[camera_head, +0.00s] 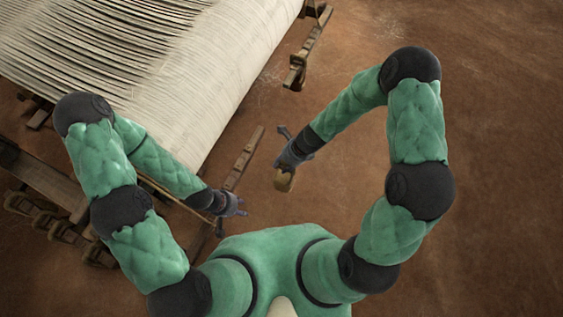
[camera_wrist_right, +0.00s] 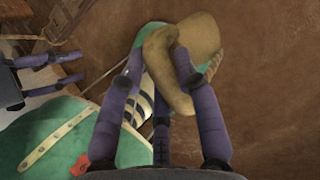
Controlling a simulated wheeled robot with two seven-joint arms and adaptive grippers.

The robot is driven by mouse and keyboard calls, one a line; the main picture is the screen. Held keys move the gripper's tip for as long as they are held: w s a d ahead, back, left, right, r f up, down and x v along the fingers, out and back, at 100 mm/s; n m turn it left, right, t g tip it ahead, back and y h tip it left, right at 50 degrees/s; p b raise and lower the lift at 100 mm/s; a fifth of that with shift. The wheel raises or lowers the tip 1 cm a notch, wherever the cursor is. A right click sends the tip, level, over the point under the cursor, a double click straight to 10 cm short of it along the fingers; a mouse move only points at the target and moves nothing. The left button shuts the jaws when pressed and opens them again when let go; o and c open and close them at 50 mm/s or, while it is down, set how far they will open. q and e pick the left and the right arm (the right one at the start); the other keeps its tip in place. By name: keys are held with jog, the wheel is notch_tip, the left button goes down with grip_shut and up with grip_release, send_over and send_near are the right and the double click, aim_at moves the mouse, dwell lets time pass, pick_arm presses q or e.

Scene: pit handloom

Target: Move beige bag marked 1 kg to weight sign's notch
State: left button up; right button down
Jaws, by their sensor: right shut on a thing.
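My right gripper (camera_head: 286,169) is shut on a tan, rounded bag (camera_head: 284,182), held in front of my body over the brown floor. In the right wrist view the bag (camera_wrist_right: 205,35) sits between and beyond the purple fingers of that gripper (camera_wrist_right: 160,75), with a curved fold towards the camera. No 1 kg mark is readable on it. My left gripper (camera_head: 240,207) is empty, its fingers apart, to the left of the bag. It also shows at the left of the wrist view (camera_wrist_right: 62,70). I cannot make out the weight sign or its notch.
The loom with its pale warp threads (camera_head: 225,65) fills the upper left. A wooden bar (camera_head: 243,160) lies along its edge near my left gripper. Another wooden part (camera_head: 307,48) stands at the loom's far right. The brown floor (camera_head: 500,130) on the right is clear.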

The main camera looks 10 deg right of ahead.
jog(key=shift+s+d+b, duration=0.3)
jog(key=shift+s+d, duration=0.25)
jog(key=shift+d, duration=0.3)
jog(key=shift+s+d+b, duration=0.3)
jog(key=shift+s+d, duration=0.2)
jog(key=shift+d, duration=0.35)
jog(key=shift+s+d+r+p, duration=0.25)
jog(key=shift+s+d, duration=0.45)
jog(key=shift+d, duration=0.25)
jog(key=shift+s+d+r+p, duration=0.15)
jog(key=shift+s+d+r, duration=0.1)
jog(key=shift+s+d, duration=0.55)
jog(key=shift+w+d, duration=0.15)
jog(key=shift+d, duration=0.05)
